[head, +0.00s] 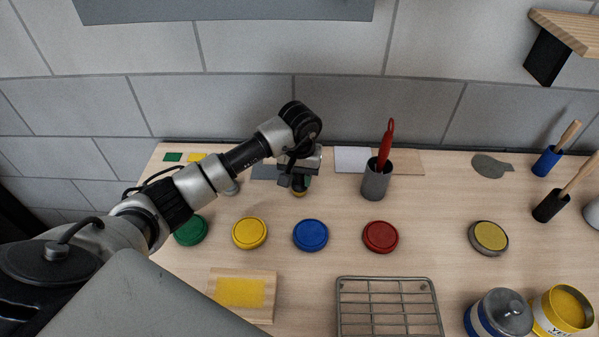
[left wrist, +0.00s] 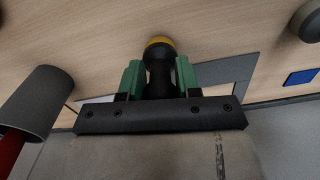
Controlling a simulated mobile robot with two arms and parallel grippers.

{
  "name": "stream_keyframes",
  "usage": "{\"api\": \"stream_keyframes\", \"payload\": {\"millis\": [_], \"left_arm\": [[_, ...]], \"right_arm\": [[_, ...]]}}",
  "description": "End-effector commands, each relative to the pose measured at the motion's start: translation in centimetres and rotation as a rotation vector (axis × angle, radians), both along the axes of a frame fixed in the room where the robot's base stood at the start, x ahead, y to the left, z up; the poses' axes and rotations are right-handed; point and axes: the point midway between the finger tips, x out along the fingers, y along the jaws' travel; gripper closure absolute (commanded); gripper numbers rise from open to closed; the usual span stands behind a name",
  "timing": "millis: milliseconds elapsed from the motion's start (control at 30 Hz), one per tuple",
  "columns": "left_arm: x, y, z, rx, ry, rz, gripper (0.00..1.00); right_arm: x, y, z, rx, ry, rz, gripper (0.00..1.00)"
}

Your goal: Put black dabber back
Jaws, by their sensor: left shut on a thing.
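My left gripper (head: 298,182) is at the back of the table, left of the grey cup. It is shut on the black dabber (left wrist: 160,75), seen between the green fingertips in the left wrist view (left wrist: 160,78). The dabber has a dark body and a yellow end, which points down toward the table. In the head view, the yellow end (head: 299,193) shows just below the gripper; the rest is mostly hidden. I cannot tell whether it touches the table. My right gripper is not in view.
A grey cup (head: 376,182) holding a red-handled tool (head: 386,145) stands right of the gripper. Green, yellow, blue (head: 310,235) and red (head: 380,237) lids lie in front. A wire rack (head: 388,281), yellow-painted board (head: 266,315) and paint tins (head: 562,309) are nearer. A wall stands behind.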

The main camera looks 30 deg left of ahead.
Motion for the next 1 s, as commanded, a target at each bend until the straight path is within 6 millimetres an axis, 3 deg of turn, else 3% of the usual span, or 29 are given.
{"api": "stream_keyframes", "payload": {"millis": [400, 433, 600, 1000], "left_arm": [[0.0, 0.0, -0.8, 0.002, -0.002, 0.0, 0.91], [0.0, 0.0, -0.8, 0.002, -0.002, 0.0, 0.66], [0.0, 0.0, -0.6, 0.0, -0.001, 0.0, 0.42], [0.1, 0.0, 0.2, 0.001, -0.005, -0.001, 0.42]], "right_arm": [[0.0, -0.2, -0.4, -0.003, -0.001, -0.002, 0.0], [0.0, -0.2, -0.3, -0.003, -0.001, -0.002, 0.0], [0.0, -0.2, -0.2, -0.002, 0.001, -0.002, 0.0], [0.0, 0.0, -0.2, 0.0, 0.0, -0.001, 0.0]]}}
